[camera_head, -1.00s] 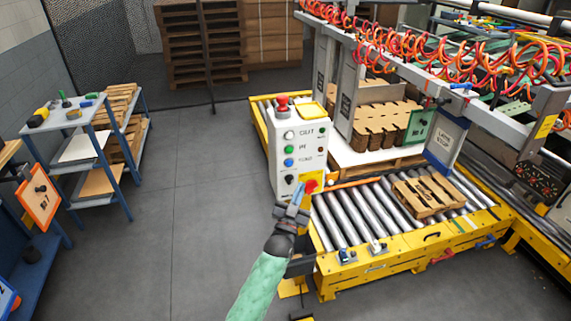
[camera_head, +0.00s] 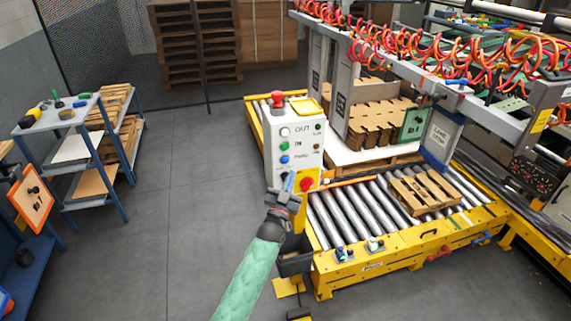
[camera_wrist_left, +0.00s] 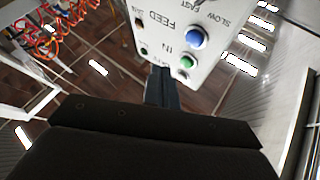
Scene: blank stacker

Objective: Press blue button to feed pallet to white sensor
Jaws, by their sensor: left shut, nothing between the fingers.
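The blue button (camera_head: 284,160) is on the front of a white control box (camera_head: 311,157), below a green button. It also shows in the left wrist view (camera_wrist_left: 197,38), beside the word FEED. My left gripper (camera_head: 289,181) is shut and empty. Its tips are just below the blue button in the head view; contact is not seen. In the left wrist view the closed fingers (camera_wrist_left: 163,75) point at the box's lower edge. A wooden pallet (camera_head: 425,191) lies on the rollers at right. A small white device (camera_head: 374,244), possibly the sensor, sits on the front yellow frame. My right gripper is not seen.
A red knob (camera_head: 306,184) on yellow is right of my gripper, and a red mushroom button (camera_head: 278,98) tops the box. A yellow-framed roller conveyor (camera_head: 345,209) lies to the right. Shelves (camera_head: 70,125) stand far left, with clear floor (camera_head: 190,215) between.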

